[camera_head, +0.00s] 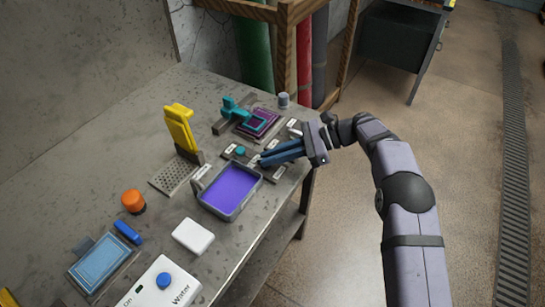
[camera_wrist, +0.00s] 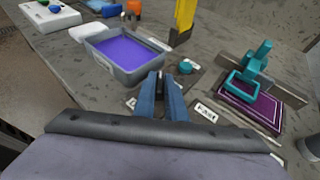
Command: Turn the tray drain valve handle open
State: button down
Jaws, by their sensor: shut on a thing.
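The grey tray (camera_head: 232,213) holds purple liquid and sits near the table's front edge. It also shows in the wrist view (camera_wrist: 132,76). My gripper (camera_head: 264,159) reaches in from the right, its blue fingers low over the table beside the tray's back right corner. In the wrist view, my gripper's fingers (camera_wrist: 160,82) are close together, shut on the drain valve handle. The fingers hide most of the handle, so its angle cannot be told. A round teal knob (camera_head: 240,151) stands just beyond the fingertips; it also shows in the wrist view (camera_wrist: 185,67).
A teal clamp (camera_head: 235,108) stands by a purple rug piece (camera_head: 264,119) behind the gripper. A yellow upright part (camera_head: 180,128) stands behind the tray. An orange knob (camera_head: 133,201), white block (camera_head: 193,236) and white button box (camera_head: 150,290) lie left or in front.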

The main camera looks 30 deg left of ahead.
jog(key=shift+g, duration=0.3)
jog(key=c, duration=1.8)
grip_release()
jog(key=b+v, duration=0.1)
jog(key=v, duration=0.4)
jog(key=shift+w+d, duration=0.1)
jog(key=shift+v, duration=1.05)
jog(key=shift+r, duration=0.1)
